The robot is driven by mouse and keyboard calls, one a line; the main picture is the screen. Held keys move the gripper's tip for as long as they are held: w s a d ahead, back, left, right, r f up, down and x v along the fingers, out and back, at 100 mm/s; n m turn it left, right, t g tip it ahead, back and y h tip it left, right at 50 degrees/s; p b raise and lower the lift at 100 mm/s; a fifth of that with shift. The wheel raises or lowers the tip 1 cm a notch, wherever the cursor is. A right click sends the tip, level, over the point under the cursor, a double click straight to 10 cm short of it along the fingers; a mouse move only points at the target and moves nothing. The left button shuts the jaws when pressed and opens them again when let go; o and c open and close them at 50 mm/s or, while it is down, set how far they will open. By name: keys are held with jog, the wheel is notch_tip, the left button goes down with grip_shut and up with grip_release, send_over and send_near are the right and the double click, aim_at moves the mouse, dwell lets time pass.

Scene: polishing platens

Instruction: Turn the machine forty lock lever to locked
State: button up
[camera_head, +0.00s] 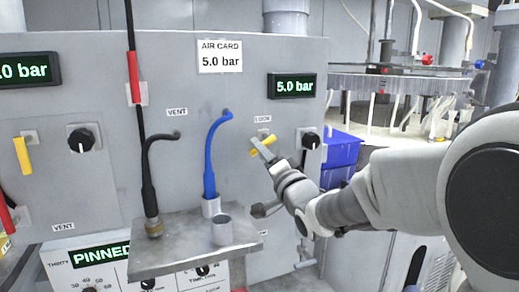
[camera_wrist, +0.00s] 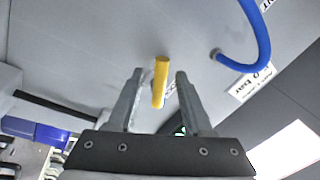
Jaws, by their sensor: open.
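The yellow lock lever (camera_head: 270,138) sits on the grey panel under the LOCK label (camera_head: 263,119). It slants in the head view and my gripper partly covers it. In the wrist view the yellow lever (camera_wrist: 160,82) stands between my two fingers, with a gap on each side. My gripper (camera_head: 258,144) is open at the lever; it also shows in the wrist view (camera_wrist: 159,74). No machine number forty is readable on this panel.
A blue hose (camera_head: 211,155) and a black hose (camera_head: 149,180) hang left of the lever above a metal shelf (camera_head: 180,258). A black knob (camera_head: 309,139) and a 5.0 bar display (camera_head: 292,86) are to the right. Another yellow lever (camera_head: 22,155) is far left.

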jog(key=shift+x, duration=1.2)
jog(key=shift+c, duration=0.3)
grip_shut()
